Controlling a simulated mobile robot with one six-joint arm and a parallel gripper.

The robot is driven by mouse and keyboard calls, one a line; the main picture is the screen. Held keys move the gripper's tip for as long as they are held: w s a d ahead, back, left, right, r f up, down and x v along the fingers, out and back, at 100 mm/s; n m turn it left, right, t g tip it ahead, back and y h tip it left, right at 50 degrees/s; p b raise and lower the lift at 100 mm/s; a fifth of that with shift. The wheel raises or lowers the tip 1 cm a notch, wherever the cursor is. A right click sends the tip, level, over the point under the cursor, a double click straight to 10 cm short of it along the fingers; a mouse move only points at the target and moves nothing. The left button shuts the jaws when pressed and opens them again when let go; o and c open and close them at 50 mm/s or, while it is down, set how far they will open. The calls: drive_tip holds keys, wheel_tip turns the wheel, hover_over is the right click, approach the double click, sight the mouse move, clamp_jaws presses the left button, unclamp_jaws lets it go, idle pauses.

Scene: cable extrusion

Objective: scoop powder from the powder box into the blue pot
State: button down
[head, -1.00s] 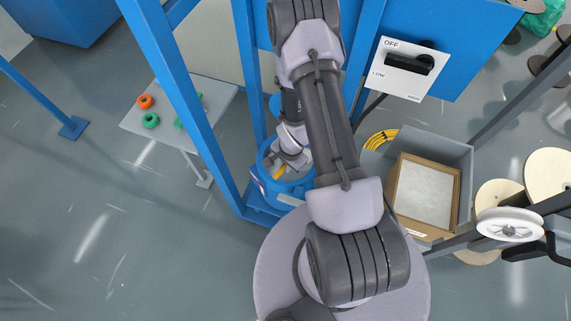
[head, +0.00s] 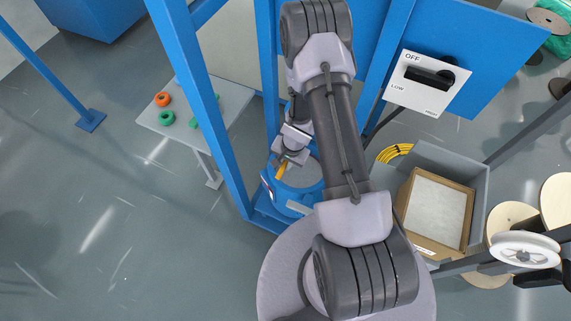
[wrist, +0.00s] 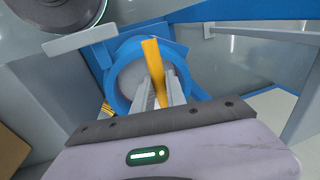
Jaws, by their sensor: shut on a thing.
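My gripper (head: 288,159) is shut on a yellow scoop (head: 281,171) at the pot's far-left rim. In the wrist view the scoop (wrist: 153,58) sticks out from between the fingers (wrist: 161,93) across the pot's opening. I cannot tell whether the scoop holds powder or touches the rim. The powder box (head: 411,229), a brown box with pale powder, stands to the right of the arm.
A grey bin (head: 480,185) surrounds the powder box, with yellow cable (head: 394,153) behind it. Blue frame posts (head: 207,110) stand close left of the pot. A small table (head: 237,98) with orange and green rings is farther left. Open floor lies at the left.

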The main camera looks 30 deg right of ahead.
drive_tip(key=s+d+f+t+y+b, duration=0.5)
drive_tip(key=t+b, duration=0.6)
drive_tip(key=b, duration=0.5)
drive_tip(key=s+y, duration=0.2)
drive_tip(key=y, duration=0.1)
drive_tip(key=shift+s+d+f, duration=0.15)
drive_tip(key=shift+d+f, duration=0.2)
